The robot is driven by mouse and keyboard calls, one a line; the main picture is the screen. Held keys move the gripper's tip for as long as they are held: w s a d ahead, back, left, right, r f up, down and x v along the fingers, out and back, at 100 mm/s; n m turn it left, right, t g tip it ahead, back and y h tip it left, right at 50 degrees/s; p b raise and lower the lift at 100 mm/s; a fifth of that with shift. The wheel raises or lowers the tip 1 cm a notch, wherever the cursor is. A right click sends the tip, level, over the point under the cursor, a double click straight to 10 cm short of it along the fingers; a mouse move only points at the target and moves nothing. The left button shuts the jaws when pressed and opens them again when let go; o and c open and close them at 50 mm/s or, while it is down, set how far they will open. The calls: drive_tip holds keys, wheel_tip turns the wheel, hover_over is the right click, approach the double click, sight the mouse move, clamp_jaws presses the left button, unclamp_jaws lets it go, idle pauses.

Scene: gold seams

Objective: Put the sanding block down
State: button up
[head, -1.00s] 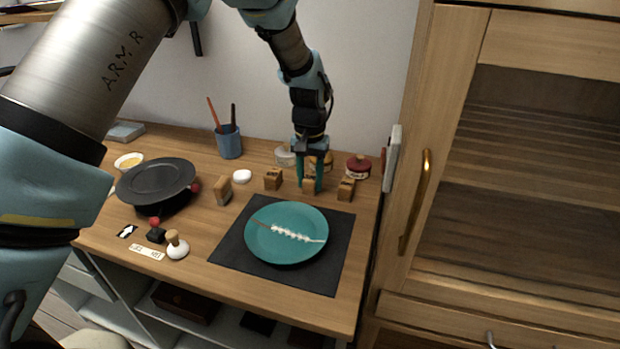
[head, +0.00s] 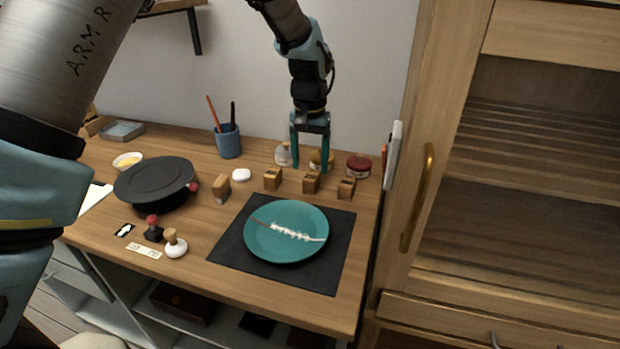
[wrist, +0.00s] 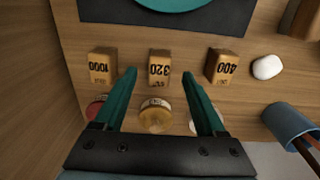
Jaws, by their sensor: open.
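Three wooden sanding blocks stand in a row behind the dark mat. The middle block, marked 320 (head: 311,183), stands on the table and also shows in the wrist view (wrist: 159,67). The block marked 400 (wrist: 222,67) is to its left in the head view (head: 272,179). The block marked 1000 (wrist: 102,66) is to its right in the head view (head: 346,189). My gripper (head: 310,168) is open and empty above the 320 block, its fingers apart in the wrist view (wrist: 160,76).
A teal plate with a pale seam (head: 262,246) lies on the dark mat (head: 230,246). Behind the blocks stand several jars, including a red one (head: 358,167). A blue cup (head: 229,142) holds tools. Another wooden block (head: 222,188) and a black turntable (head: 154,178) are left.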

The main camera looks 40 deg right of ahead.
sight(310, 177)
wheel_tip(310, 177, up, 7)
drive_tip(key=b, duration=0.1)
drive_tip(key=w+a+n, duration=0.2)
drive_tip(key=w+a, duration=0.2)
drive_tip(key=a, duration=0.5)
drive_tip(key=w+a+n, duration=0.1)
drive_tip(key=w+a, duration=0.3)
drive_tip(key=a, duration=0.4)
drive_tip(key=w+a+n, duration=0.2)
drive_tip(key=w+a, duration=0.2)
drive_tip(key=a, duration=0.5)
drive_tip(key=s+a+f+n, duration=0.1)
drive_tip(key=s+a+n, duration=0.1)
drive_tip(key=a, duration=0.9)
drive_tip(key=s+a+f+n+t, duration=0.1)
drive_tip(key=s+a+n, duration=0.2)
drive_tip(key=a, duration=0.8)
drive_tip(key=s, duration=0.2)
drive_tip(key=shift+s+a+f+t, duration=0.2)
drive_tip(key=shift+s+f+t, duration=0.1)
